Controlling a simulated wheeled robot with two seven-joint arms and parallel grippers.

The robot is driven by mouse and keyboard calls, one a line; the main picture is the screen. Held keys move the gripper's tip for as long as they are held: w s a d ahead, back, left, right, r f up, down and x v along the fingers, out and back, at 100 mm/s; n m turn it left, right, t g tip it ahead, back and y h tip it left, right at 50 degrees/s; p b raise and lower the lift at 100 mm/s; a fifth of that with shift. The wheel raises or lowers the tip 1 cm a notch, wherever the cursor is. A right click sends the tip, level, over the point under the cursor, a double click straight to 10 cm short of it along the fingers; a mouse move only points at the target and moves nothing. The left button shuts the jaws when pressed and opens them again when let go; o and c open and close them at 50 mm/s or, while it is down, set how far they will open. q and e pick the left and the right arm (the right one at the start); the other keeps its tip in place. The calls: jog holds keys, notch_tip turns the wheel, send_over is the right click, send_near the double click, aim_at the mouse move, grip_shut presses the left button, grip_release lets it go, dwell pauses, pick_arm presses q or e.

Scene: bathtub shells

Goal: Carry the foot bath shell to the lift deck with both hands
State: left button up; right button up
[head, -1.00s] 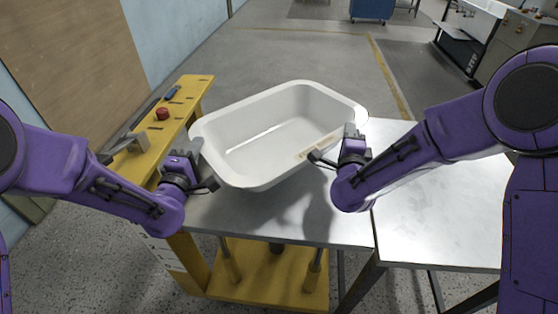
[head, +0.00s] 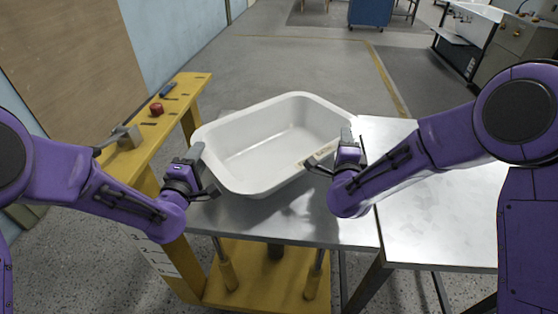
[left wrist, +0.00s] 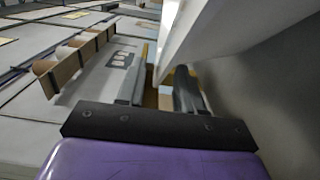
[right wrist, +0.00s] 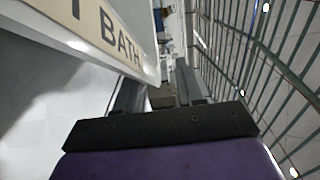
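The white foot bath shell (head: 262,180) sits low over the grey lift deck (head: 345,230), its open side up. A shadow lies beside it; contact underneath is hidden. A label strip is on its right side, and "BATH" shows in the right wrist view on the shell (right wrist: 135,50). My left gripper (head: 203,170) is at the shell's left rim, and my right gripper (head: 333,152) is at its right rim. In both wrist views the fingers stand apart, with the rim edge between or just beyond them and visible gaps, so both look open.
A yellow post frame (head: 150,135) with a red button (head: 156,109) stands left of the deck. A steel table (head: 435,210) adjoins the deck on the right. A yellow base (head: 270,280) with columns is below. Open floor lies behind.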

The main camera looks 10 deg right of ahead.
pick_arm(q)
jog(key=shift+a, duration=0.1)
pick_arm(e)
jog(key=shift+d, duration=0.15)
pick_arm(q)
jog(key=v, duration=0.8)
pick_arm(e)
jog(key=v, duration=1.2)
